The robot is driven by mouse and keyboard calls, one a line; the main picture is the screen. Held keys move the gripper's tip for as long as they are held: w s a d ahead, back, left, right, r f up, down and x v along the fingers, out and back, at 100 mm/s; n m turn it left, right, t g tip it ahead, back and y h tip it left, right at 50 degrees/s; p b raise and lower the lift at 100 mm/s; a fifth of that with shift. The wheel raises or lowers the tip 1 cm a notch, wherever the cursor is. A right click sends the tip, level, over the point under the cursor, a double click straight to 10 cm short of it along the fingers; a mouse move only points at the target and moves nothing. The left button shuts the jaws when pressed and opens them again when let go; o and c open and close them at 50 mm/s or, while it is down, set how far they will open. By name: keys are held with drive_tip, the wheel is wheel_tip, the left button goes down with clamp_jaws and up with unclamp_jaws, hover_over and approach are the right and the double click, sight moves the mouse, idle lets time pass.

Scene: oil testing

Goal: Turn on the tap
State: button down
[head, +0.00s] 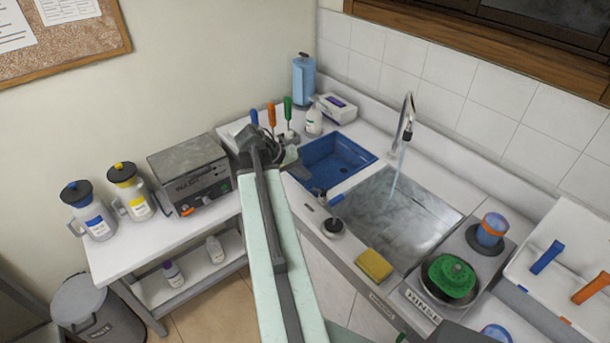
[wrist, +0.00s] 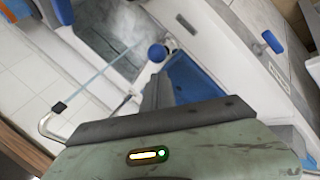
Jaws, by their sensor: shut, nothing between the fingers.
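The tap (head: 408,112) is a curved metal spout at the back of the steel sink. A stream of water (head: 398,165) runs from it into the metal basin (head: 380,222). The tap (wrist: 48,120) and its stream also show in the wrist view. My gripper (head: 286,157) is at the far end of my arm, left of the blue basin and well apart from the spout. In the wrist view, my gripper (wrist: 155,88) is shut and empty, seen over the blue basin. A round blue knob (wrist: 157,52) shows just beyond the fingers; whether they touch cannot be told.
A blue basin (head: 333,160) lies left of the steel one. A yellow sponge (head: 374,265) sits on the front edge. A grey machine (head: 190,172) and jugs stand on the left bench. A rinse station (head: 450,280) is at the right. Screwdrivers (head: 271,115) stand behind my gripper.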

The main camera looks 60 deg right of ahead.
drive_tip(key=w+f+p+v, duration=0.1)
drive_tip(key=w+p+v, duration=0.1)
drive_tip(key=p+v, duration=0.4)
drive_tip(key=v, duration=0.4)
drive_tip(key=shift+w+r+p, duration=0.3)
drive_tip(key=shift+w, duration=0.05)
drive_tip(key=shift+d, duration=0.1)
